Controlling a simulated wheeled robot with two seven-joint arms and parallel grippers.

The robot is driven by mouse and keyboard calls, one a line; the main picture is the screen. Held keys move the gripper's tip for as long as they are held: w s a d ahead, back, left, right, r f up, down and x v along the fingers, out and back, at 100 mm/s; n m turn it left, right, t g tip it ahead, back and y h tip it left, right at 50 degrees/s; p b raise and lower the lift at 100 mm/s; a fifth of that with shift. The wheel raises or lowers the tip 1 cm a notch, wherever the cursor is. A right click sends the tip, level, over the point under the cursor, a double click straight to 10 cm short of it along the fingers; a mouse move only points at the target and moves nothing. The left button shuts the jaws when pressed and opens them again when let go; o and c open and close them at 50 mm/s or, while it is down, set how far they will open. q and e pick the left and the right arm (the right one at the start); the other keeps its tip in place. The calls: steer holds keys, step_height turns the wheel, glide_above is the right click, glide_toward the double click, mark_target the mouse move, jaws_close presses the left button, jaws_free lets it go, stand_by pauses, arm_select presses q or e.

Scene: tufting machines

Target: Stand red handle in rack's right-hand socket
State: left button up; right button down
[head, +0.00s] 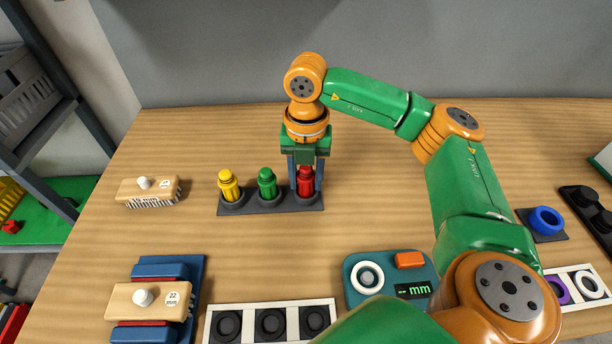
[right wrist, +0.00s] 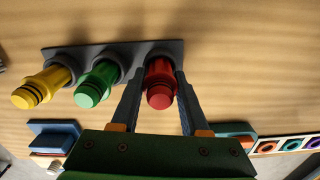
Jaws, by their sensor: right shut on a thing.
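The red handle (head: 305,182) stands upright at the right-hand socket of the dark rack (head: 256,209). My right gripper (head: 305,186) comes down from above with a finger on each side of it and is shut on it. The red handle also shows between the fingers in the right wrist view (right wrist: 160,84), with its lower end at the rack; whether it is fully seated I cannot tell. The yellow handle (head: 229,187) stands in the left socket and the green handle (head: 267,184) in the middle one. My left gripper is not in view.
A wooden brush block (head: 148,190) lies left of the rack. A blue fixture with a wooden 22 mm block (head: 150,300) is at the front left. A white-framed tray of black rings (head: 271,324) and a teal gauge (head: 390,280) lie in front. Bare table surrounds the rack.

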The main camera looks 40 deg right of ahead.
stand_by(0.4)
jaws_free()
steer(key=shift+r, duration=0.1)
step_height(320, 180, up, 7)
steer(key=p, duration=0.6)
stand_by(0.8)
